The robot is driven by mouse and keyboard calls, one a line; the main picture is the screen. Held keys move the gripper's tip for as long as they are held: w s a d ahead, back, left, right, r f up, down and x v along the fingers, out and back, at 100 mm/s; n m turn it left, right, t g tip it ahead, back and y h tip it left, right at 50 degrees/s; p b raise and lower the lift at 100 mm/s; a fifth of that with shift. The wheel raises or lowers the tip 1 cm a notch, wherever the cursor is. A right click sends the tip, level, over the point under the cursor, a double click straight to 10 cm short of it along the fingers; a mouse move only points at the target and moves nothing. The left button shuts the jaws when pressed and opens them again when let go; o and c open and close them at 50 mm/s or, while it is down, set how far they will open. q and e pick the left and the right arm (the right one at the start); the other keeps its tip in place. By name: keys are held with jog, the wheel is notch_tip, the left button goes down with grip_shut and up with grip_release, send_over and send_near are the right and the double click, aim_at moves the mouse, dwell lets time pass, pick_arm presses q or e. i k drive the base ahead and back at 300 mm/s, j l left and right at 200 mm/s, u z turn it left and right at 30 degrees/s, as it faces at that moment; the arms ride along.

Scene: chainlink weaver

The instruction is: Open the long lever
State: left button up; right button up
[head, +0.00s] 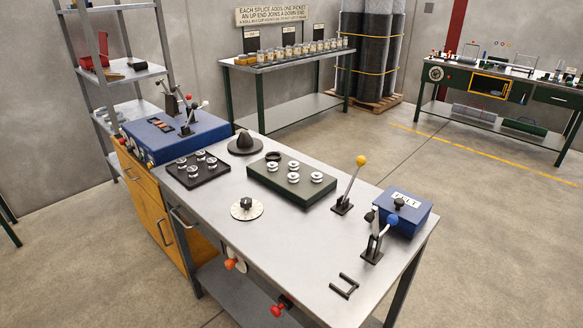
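The longest lever (349,187) on the steel workbench (290,231) has a thin metal rod, a yellow ball knob and a small black foot. It leans up and to the right, standing clear of the things around it. A shorter lever with a blue knob (391,219) stands nearer the front right on a black bracket. From this view I cannot tell whether either lever is open or closed. Neither of my grippers is in view.
A blue box marked FELT (402,207) stands right of the levers. A green block with white spools (291,181), a round white dial (246,208) and a black U-shaped piece (344,286) are on the bench.

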aim_at(361, 160)
jog(key=i+l+u, duration=0.1)
jog(key=l+u, duration=1.25)
jog(key=j, duration=0.1)
